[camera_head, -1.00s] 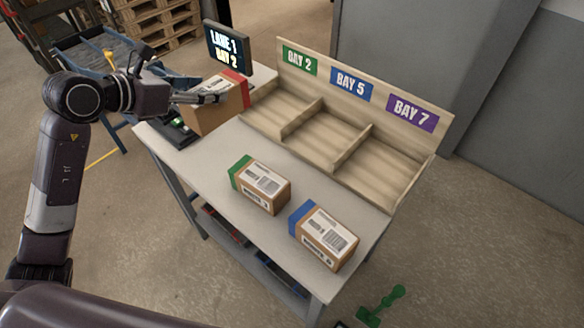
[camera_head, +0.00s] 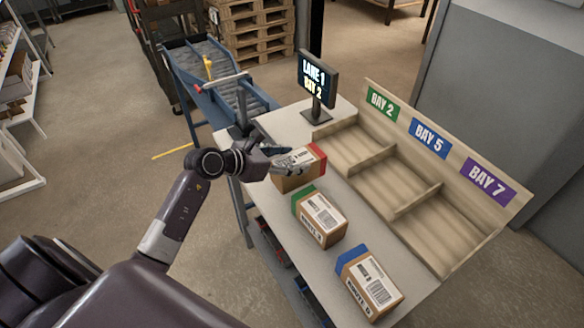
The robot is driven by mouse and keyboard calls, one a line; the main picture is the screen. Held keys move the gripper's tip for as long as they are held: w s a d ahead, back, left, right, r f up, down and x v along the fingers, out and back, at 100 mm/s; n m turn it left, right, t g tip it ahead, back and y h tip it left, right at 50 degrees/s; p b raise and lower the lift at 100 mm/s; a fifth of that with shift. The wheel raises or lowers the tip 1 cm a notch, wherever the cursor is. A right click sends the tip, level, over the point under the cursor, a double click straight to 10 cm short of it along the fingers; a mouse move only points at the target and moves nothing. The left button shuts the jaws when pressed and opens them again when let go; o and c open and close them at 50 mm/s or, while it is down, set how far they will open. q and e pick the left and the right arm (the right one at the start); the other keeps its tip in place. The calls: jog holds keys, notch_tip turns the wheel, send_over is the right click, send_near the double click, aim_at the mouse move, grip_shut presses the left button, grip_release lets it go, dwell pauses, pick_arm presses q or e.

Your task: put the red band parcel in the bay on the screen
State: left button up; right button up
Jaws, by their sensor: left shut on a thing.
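The red band parcel (camera_head: 298,179), a brown box with a white label and a red end, is at the left edge of the table. My left gripper (camera_head: 290,160) is shut on it from the left; I cannot tell whether the parcel touches the table. The screen (camera_head: 318,78) stands at the back of the table and reads "LANE 1 BAY 2". The bay rack has three open, empty compartments. The BAY 2 compartment (camera_head: 352,146), under the green sign (camera_head: 381,103), is the one nearest the screen. My right gripper is not in view.
A green band parcel (camera_head: 320,218) and a blue band parcel (camera_head: 369,282) lie on the white table (camera_head: 352,222) in front of the rack. Low dividers separate BAY 2, BAY 5 (camera_head: 429,138) and BAY 7 (camera_head: 487,182). A blue conveyor (camera_head: 215,85) stands behind left.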

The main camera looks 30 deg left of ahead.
pick_arm(q)
jog(key=shift+f, duration=1.95)
jog(key=shift+f, duration=0.2)
jog(key=o, duration=1.5)
